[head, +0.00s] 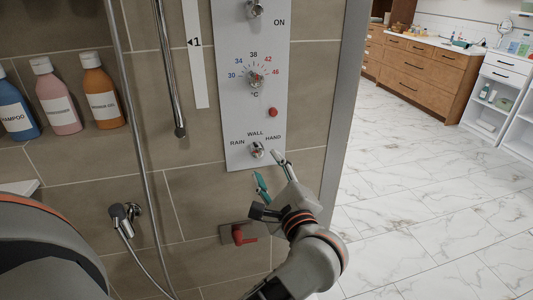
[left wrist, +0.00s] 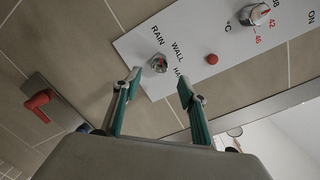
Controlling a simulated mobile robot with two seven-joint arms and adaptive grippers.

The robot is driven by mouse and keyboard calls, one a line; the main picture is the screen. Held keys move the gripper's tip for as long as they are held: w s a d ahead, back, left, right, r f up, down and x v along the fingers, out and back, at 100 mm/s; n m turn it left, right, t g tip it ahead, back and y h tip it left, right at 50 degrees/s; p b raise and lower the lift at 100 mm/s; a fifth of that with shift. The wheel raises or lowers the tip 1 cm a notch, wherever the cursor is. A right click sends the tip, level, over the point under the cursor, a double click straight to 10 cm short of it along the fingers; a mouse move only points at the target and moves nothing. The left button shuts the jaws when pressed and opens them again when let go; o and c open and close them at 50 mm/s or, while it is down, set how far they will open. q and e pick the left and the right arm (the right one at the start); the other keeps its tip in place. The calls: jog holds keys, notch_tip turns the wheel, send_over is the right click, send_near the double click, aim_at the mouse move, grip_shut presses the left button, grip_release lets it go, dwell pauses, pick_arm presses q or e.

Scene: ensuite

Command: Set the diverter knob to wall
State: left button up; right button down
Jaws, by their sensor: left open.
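The diverter knob (head: 257,150) is a small metal knob at the foot of the white control panel (head: 242,112), with RAIN, WALL and HAND printed around it. It also shows in the left wrist view (left wrist: 158,63), beyond the fingertips. Its exact pointing direction is too small to tell. My left gripper (head: 268,167) is open and empty, just below and to the right of the knob in the head view. In the left wrist view its teal fingers (left wrist: 160,82) are spread, with the knob showing between and beyond their tips. My right gripper is not in view.
On the panel above are a red button (head: 272,112) and the temperature dial (head: 256,79). A red lever (head: 240,235) is below left of the gripper. A shower hose hangs at left, near bottles (head: 58,97). Open marble floor (head: 430,190) lies right.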

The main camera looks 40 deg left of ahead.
aim_at(259, 153)
pick_arm(q)
jog(key=x, duration=0.6)
jog(key=shift+w+a, duration=0.1)
jog(key=shift+a, duration=0.2)
jog(key=c, duration=1.1)
